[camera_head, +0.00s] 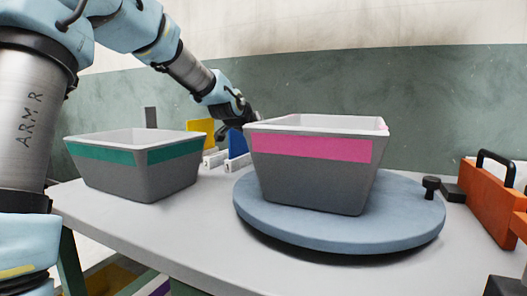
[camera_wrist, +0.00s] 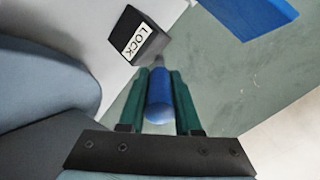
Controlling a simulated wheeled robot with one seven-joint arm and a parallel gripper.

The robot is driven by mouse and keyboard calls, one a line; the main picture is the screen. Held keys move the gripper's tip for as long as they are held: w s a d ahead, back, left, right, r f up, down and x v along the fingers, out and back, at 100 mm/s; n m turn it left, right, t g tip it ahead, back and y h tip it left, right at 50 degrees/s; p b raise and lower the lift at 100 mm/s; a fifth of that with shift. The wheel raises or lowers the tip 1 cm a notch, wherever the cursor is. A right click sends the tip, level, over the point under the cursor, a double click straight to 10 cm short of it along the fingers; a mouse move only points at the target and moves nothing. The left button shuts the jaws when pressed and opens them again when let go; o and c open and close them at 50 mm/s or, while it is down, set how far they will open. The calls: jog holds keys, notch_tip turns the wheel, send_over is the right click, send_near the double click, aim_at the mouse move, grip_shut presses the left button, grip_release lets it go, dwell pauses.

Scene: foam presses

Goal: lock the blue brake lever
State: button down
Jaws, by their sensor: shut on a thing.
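The blue brake lever (camera_wrist: 159,100) shows in the wrist view as a blue rounded grip on a grey rod. My gripper (camera_wrist: 157,76) is shut on it, with a green finger on each side. A black block with a white LOCK label (camera_wrist: 141,40) stands just beyond the fingertips, a little to the left; I cannot tell whether the lever touches it. In the head view my gripper (camera_head: 240,116) is behind the pink-striped bin, and the lever is hidden there.
The pink-striped grey bin (camera_head: 312,178) stands on a round blue-grey turntable (camera_head: 410,222). A green-striped bin (camera_head: 135,176) is at left. A blue panel (camera_head: 237,146) and a yellow panel (camera_head: 201,128) stand behind. An orange box (camera_head: 489,205) is at right. The front table (camera_head: 190,235) is clear.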

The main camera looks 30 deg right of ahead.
jog(key=shift+s+a+f+t+h+b, duration=0.1)
jog(key=shift+f+t+h+b, duration=0.2)
jog(key=shift+b, duration=0.45)
jog(key=shift+s+a+f+t+h+b, duration=0.1)
jog(key=shift+f+h+b, duration=0.3)
jog(key=shift+b, duration=0.3)
jog(key=c, duration=0.6)
grip_release()
jog(key=p+v, duration=0.5)
jog(key=v, duration=0.6)
jog(key=shift+f, duration=0.15)
